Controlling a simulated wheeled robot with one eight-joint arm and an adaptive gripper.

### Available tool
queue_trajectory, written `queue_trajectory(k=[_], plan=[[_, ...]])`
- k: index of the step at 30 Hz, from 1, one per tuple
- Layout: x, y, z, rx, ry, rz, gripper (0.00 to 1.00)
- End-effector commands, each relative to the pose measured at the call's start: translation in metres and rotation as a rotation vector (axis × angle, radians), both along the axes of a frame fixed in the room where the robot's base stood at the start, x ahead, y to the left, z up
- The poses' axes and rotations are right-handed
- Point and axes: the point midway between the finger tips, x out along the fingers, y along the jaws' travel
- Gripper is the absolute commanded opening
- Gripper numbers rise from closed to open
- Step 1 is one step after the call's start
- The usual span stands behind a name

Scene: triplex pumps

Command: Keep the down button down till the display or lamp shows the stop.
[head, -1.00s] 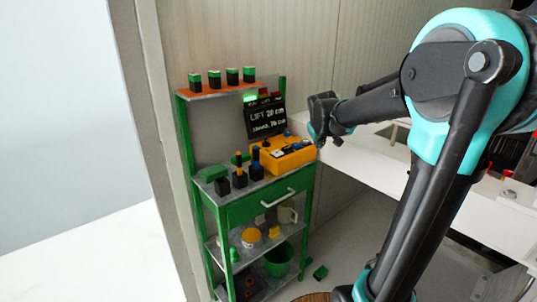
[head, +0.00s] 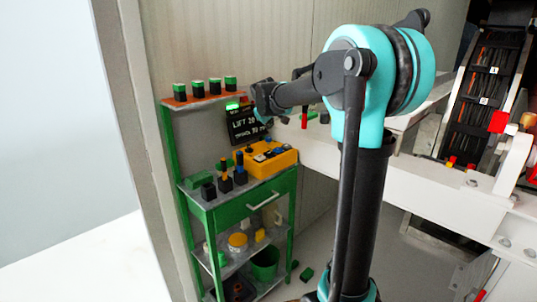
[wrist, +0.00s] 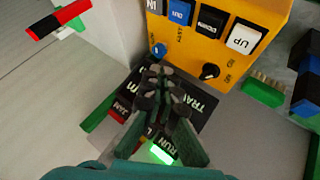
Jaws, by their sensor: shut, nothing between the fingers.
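The yellow control box (head: 282,162) sits on the green shelf unit. In the wrist view its black DOWN button (wrist: 211,20) is beside the white UP button (wrist: 243,38). My gripper (wrist: 160,76) is shut and empty, apart from the DOWN button, in front of the black display board. In the head view my gripper (head: 265,115) hides part of that board (head: 236,128), which reads LIFT 20 and a TRAVEL line, partly covered. The RUN lamp glows green (head: 232,106), and it also shows in the wrist view (wrist: 160,153). A red lamp (wrist: 121,108) looks unlit.
Dark posts with coloured tops (head: 224,182) stand left of the box. Several green-topped black blocks (head: 214,85) stand on the orange top shelf (head: 190,101). A white bench (head: 340,155) lies to the right. A red-and-black piece (wrist: 58,18) is at the wrist view's upper left.

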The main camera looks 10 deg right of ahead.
Motion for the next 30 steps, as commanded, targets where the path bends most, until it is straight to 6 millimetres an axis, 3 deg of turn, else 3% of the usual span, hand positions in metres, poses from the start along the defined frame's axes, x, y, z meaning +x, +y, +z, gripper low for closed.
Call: queue_trajectory(k=[18,30], plan=[[0.0,0.0,-0.071,0.0,0.0,0.0,0.0],[0.0,0.0,-0.086,0.0,0.0,0.0,0.0]])
